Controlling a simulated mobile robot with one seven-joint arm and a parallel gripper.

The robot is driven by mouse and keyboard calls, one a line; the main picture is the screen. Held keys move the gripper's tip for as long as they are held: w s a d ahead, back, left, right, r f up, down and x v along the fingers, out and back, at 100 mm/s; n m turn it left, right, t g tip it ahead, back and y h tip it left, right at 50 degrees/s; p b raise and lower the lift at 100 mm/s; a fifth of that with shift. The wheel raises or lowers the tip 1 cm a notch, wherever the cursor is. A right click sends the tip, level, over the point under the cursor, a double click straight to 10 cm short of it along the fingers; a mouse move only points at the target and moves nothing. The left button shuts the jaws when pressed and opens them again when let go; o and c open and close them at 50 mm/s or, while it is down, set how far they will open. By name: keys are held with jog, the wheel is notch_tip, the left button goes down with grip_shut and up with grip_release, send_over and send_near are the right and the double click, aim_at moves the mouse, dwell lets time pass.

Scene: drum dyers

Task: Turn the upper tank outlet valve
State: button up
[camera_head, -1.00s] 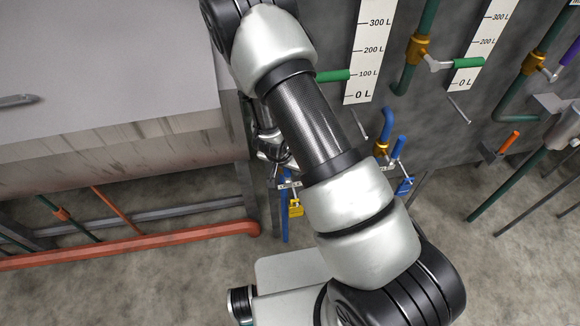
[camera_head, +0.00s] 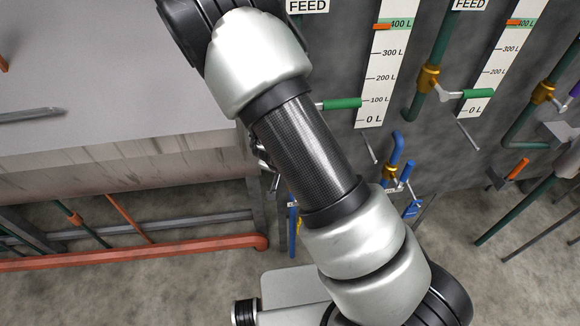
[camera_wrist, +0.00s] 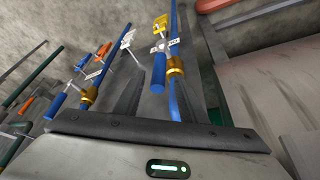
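In the wrist view, a blue valve handle (camera_wrist: 159,74) sits beside a brass valve body (camera_wrist: 175,67) on a vertical blue pipe (camera_wrist: 173,18). My gripper (camera_wrist: 158,90) has two dark fingers standing apart, and the blue handle shows in line with the gap between them. I cannot tell the depth between fingertips and handle. No grip on it shows. In the head view my arm hides the gripper and most of this valve. A second blue-handled valve (camera_head: 407,171) with a brass body stands to the right of my arm.
Grey tanks carry level scales (camera_head: 384,75) and green-handled valves (camera_head: 342,104). A yellow padlock-like tag (camera_wrist: 160,22) hangs near the blue pipe. An orange pipe (camera_head: 130,254) runs low over open floor.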

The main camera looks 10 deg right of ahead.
jog(key=p+v, duration=0.3)
jog(key=v, duration=0.4)
jog(key=shift+r, duration=0.2)
jog(key=shift+a, duration=0.1)
jog(key=s+a+r+n+y, duration=0.2)
jog(key=r+y, duration=0.1)
jog(key=r, duration=0.7)
jog(key=s+a+r+n+y, duration=0.1)
jog(key=s+a+r+y, duration=0.15)
jog(key=r, duration=0.65)
jog(key=s+d+r+n+t+h, duration=0.1)
jog(key=s+d+r+n+h, duration=0.2)
jog(key=s+d+r, duration=0.7)
notch_tip(320, 180, up, 5)
jog(key=shift+s+d+f+n+t, duration=0.2)
jog(key=shift+s+d+n+t, duration=0.15)
jog(key=shift+s, duration=0.8)
